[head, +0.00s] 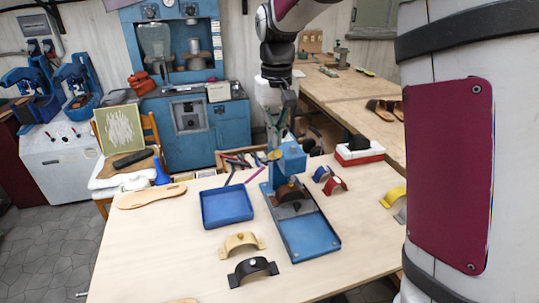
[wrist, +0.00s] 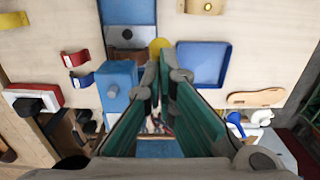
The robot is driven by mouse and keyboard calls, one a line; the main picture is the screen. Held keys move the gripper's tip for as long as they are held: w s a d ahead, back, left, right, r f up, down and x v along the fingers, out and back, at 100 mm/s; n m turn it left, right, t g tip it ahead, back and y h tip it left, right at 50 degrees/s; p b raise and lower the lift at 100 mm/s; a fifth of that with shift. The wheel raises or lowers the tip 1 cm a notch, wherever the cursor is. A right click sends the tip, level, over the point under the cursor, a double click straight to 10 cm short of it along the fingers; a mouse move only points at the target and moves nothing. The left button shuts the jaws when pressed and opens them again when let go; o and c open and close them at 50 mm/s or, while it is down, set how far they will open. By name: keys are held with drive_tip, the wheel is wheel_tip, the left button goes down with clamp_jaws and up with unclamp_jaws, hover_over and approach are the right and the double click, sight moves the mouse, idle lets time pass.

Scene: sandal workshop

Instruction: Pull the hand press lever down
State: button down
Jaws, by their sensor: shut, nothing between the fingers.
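The blue hand press stands on the pale table, with its upright head (head: 290,160) above a long blue base (head: 312,238). A brown strap piece (head: 287,194) lies under the head. A yellow knob (head: 274,155), which looks like the lever's end, shows beside the head; the lever's bar cannot be made out. My gripper (head: 274,143) points down at the press from above. In the wrist view its fingers (wrist: 164,62) are together and empty, with their tips close to the yellow knob (wrist: 158,46). I cannot tell whether they touch it. The press head (wrist: 117,85) is left of the fingers.
A blue tray (head: 227,206) lies left of the press. Tan (head: 241,243) and black (head: 252,270) straps lie in front of it. Red (head: 335,186) and blue (head: 322,173) straps and a red-white box (head: 360,154) are to the right.

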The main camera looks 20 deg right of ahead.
drive_tip(key=shift+s+f+p, duration=0.2)
drive_tip(key=shift+s+f, duration=0.15)
drive_tip(key=shift+f, duration=0.2)
drive_tip(key=shift+s+f+p, duration=0.15)
drive_tip(key=shift+s+f, duration=0.15)
drive_tip(key=shift+f, duration=0.2)
